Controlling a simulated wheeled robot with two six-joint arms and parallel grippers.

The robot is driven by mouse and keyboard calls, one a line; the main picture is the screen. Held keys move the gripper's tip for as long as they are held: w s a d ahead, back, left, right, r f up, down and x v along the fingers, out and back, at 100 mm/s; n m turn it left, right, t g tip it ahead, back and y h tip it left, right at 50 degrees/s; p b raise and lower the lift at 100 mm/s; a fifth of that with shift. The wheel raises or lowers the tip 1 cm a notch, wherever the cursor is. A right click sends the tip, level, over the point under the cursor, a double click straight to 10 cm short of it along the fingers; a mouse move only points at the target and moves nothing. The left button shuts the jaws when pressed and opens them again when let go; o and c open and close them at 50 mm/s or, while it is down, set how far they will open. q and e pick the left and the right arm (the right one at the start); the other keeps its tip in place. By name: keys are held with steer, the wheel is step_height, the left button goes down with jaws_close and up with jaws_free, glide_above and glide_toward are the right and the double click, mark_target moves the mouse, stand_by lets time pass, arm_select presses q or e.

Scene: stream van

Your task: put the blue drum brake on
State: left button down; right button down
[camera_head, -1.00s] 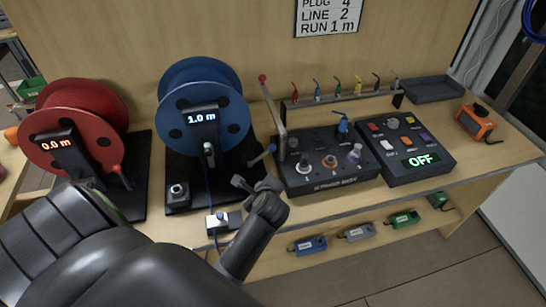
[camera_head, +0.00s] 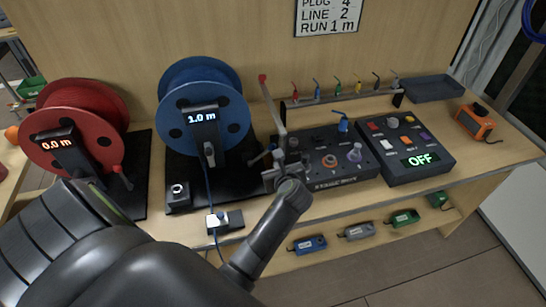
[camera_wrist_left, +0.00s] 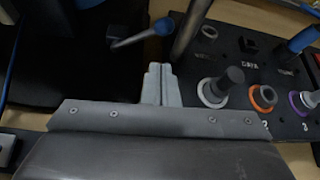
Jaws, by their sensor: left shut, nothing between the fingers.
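The blue drum (camera_head: 203,105) stands on its black base, and its display reads 1.0 m. A short lever with a blue knob, seemingly the drum's brake (camera_head: 259,158), sits at the base's right side. The brake lever also shows in the left wrist view (camera_wrist_left: 140,38), tilted up to the right. My left gripper (camera_head: 284,160) is shut and empty, between the drum base and the control box. In the left wrist view its fingertips (camera_wrist_left: 159,72) lie just below the knob, apart from it in the picture. Contact cannot be told. My right gripper is not in view.
A tall red-tipped lever (camera_head: 273,112) stands close to my left gripper at the control box (camera_head: 335,180). A panel reading OFF (camera_head: 420,160) is to the right. The red drum (camera_head: 72,120) is left. A blue cable runs down to a small box (camera_head: 225,222).

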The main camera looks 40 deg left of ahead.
mark_target(267, 150)
arm_select(q)
steer(key=x, duration=0.9)
steer(key=shift+w+a+f, duration=0.1)
steer(key=shift+a+f, duration=0.05)
steer(key=shift+a+r+p, duration=0.1)
steer(key=shift+r+p, duration=0.15)
steer(key=shift+p, duration=0.2)
steer(key=shift+s+r+n+h, duration=0.2)
steer(key=shift+n+h, duration=0.1)
steer(key=shift+n, duration=0.1)
steer(key=shift+s+a+r+n+t+p, duration=0.25)
steer(key=shift+r+t+p, duration=0.2)
steer(key=shift+p, duration=0.35)
steer(key=shift+s+a+r+n+t+h+p, duration=0.3)
steer(key=shift+r+n+t+p, duration=0.05)
steer(key=shift+n+p, duration=0.1)
steer(key=shift+s+a+r+n+t+h, duration=0.25)
steer(key=shift+s+a+n+t+h, duration=0.1)
steer(key=shift+s+n+t, duration=0.2)
steer(key=shift+s+a+r+n+t+h+b, duration=0.2)
steer(key=shift+s+a+n+t, duration=0.25)
steer(key=shift+n, duration=0.2)
steer(key=shift+s+a+r+n+t+h+b, duration=0.2)
steer(key=shift+s+a+n+t, duration=0.15)
steer(key=shift+n+t, duration=0.2)
steer(key=shift+s+a+r, duration=0.15)
steer(key=shift+s+a, duration=0.1)
steer(key=shift+s, duration=0.1)
